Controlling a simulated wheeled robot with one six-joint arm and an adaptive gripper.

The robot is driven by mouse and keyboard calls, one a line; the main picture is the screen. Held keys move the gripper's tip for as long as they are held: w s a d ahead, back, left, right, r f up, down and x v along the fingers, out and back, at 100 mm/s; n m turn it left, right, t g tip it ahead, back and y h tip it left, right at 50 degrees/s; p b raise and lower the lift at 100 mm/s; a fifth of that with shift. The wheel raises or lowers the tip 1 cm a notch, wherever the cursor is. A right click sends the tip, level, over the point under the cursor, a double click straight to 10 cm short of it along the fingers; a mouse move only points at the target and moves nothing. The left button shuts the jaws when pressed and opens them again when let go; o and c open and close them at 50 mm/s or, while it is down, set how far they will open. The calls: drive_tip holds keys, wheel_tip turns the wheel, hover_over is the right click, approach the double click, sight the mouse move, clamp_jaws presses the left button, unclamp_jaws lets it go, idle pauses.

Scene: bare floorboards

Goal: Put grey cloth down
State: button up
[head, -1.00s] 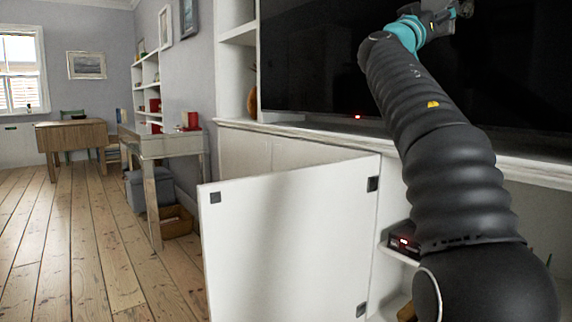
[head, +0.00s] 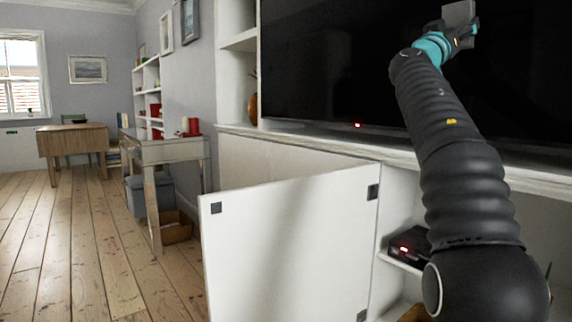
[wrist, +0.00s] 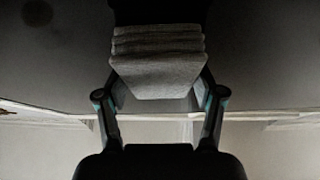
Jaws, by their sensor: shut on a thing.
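The grey cloth (wrist: 158,72) is folded in several layers and sits between the fingers of my gripper in the wrist view. My gripper (wrist: 158,92) is shut on it. In the head view my gripper (head: 463,28) is raised at the upper right in front of the dark TV screen, and a grey piece of the cloth (head: 458,14) shows at its tip. The cloth's far side is hidden.
A white cabinet door (head: 290,245) stands open below the TV (head: 340,65). A dark box (head: 410,245) with a red light sits on a shelf inside. The ledge (head: 330,140) under the TV looks mostly bare. Floorboards (head: 70,230) are clear at left.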

sight(500, 17)
drive_tip(key=s+d, duration=0.3)
drive_tip(key=s, duration=0.2)
drive_tip(key=s+d+b, duration=0.1)
drive_tip(key=s+d, duration=0.1)
drive_tip(key=shift+s+d+f, duration=0.1)
drive_tip(key=shift+s+d, duration=0.15)
drive_tip(key=shift+d, duration=0.05)
drive_tip(key=shift+w, duration=0.2)
drive_tip(key=shift+w+a, duration=0.35)
drive_tip(key=shift+s, duration=0.1)
